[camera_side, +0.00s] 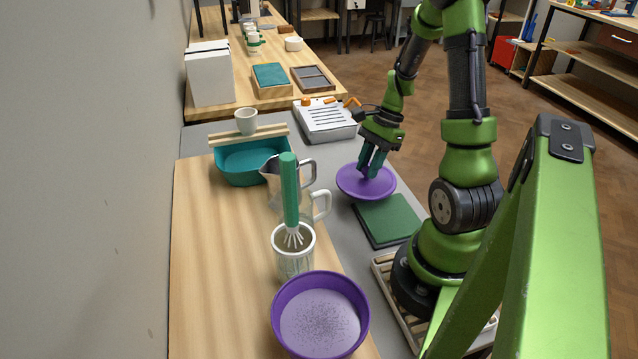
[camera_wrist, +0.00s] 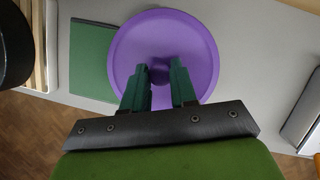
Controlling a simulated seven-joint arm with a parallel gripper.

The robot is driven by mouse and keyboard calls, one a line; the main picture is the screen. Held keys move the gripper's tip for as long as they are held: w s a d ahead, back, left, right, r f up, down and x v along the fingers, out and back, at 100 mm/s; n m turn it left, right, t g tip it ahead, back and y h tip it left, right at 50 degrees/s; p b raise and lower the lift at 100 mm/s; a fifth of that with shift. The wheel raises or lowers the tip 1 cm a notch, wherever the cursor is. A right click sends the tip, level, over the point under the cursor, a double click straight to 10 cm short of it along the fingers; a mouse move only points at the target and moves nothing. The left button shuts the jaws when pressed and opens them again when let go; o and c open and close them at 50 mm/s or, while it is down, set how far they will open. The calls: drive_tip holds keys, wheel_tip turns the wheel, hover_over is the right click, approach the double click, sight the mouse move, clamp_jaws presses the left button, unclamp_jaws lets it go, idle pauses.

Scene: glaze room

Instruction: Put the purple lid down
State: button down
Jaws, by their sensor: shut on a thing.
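The purple lid (camera_side: 358,186) is a round disc with a knob at its centre. My gripper (camera_side: 372,176) is shut on that knob from above, and the lid lies about level at the grey surface, just behind the green mat. Whether the lid touches the surface or hangs a little above it I cannot tell. In the wrist view the lid (camera_wrist: 190,45) fills the middle, with the knob (camera_wrist: 159,72) between the fingertips of my gripper (camera_wrist: 160,85). A purple bowl (camera_side: 280,310) with a speckled inside stands open at the front of the wooden board.
A green mat (camera_side: 388,222) lies beside the lid, also in the wrist view (camera_wrist: 90,60). A white device (camera_side: 324,122) is behind the lid.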

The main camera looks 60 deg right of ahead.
drive_tip(key=w+d, duration=0.2)
drive_tip(key=w, duration=0.1)
drive_tip(key=w+d, duration=0.2)
drive_tip(key=d, duration=0.1)
drive_tip(key=w+d+f, duration=0.1)
drive_tip(key=w+d, duration=0.1)
drive_tip(key=w, duration=0.1)
drive_tip(key=shift+w+d, duration=0.3)
drive_tip(key=shift+d, duration=0.05)
drive_tip(key=shift+f, duration=1.8)
drive_tip(key=shift+f, duration=0.15)
drive_tip(key=c, duration=0.9)
unclamp_jaws()
